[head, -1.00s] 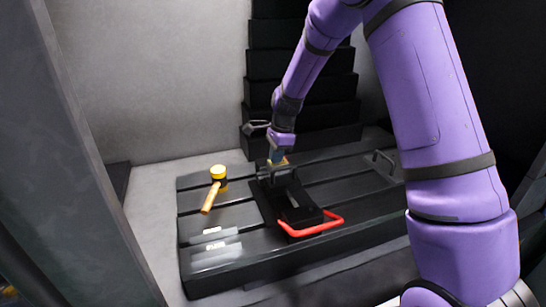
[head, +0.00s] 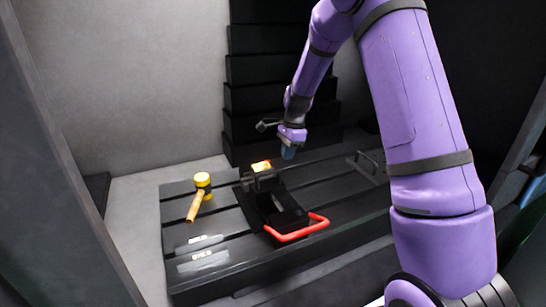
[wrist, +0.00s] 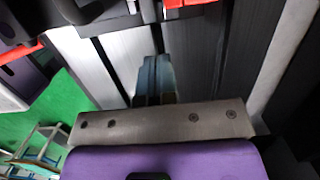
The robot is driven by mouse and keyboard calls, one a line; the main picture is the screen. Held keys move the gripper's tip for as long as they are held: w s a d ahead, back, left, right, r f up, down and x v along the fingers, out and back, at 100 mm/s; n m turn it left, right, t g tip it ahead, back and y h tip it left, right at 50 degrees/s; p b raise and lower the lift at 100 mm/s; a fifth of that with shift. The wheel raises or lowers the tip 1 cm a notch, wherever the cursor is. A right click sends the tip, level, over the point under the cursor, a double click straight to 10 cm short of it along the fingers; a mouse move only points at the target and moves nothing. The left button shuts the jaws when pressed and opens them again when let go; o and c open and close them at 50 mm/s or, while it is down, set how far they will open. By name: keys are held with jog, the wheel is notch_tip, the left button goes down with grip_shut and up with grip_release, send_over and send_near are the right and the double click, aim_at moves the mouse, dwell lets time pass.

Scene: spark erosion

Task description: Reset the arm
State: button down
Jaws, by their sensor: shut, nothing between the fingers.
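My gripper (head: 288,153) is at the end of my purple arm, above the dark slotted table. Its blue-grey fingers also show in the wrist view (wrist: 155,78), pressed together with nothing between them. In the head view it hangs to the right of a black vise (head: 275,208) and apart from it. The vise has a red handle (head: 300,232) at its front. A small yellow and red piece (head: 261,166) sits at the vise's back end. It is too small to tell exactly how it is held.
A mallet with a yellow head (head: 202,180) lies on the left of the slotted table (head: 225,222). Two pale flat pieces (head: 202,260) lie at its front left. A dark handle (head: 367,160) stands at the right. A black stepped column (head: 265,98) rises behind.

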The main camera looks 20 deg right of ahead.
jog(key=shift+d, duration=1.6)
jog(key=shift+r, duration=0.1)
jog(key=s+a+r+n+t, duration=0.1)
jog(key=s+a+r+n, duration=0.25)
jog(key=s+r, duration=0.5)
jog(key=s+a+r+n+t, duration=0.1)
jog(key=s+a+r+n, duration=0.35)
jog(key=r, duration=0.65)
jog(key=s+r+n+t+h, duration=0.1)
jog(key=s+n, duration=0.4)
jog(key=s, duration=0.7)
jog(key=s+a+r+n+t+h, duration=0.1)
jog(key=s+r+n, duration=0.3)
jog(key=s, duration=0.8)
jog(key=shift+s+a+n+t, duration=0.15)
jog(key=shift+n+t, duration=0.35)
jog(key=shift+t, duration=0.1)
jog(key=shift+r, duration=0.1)
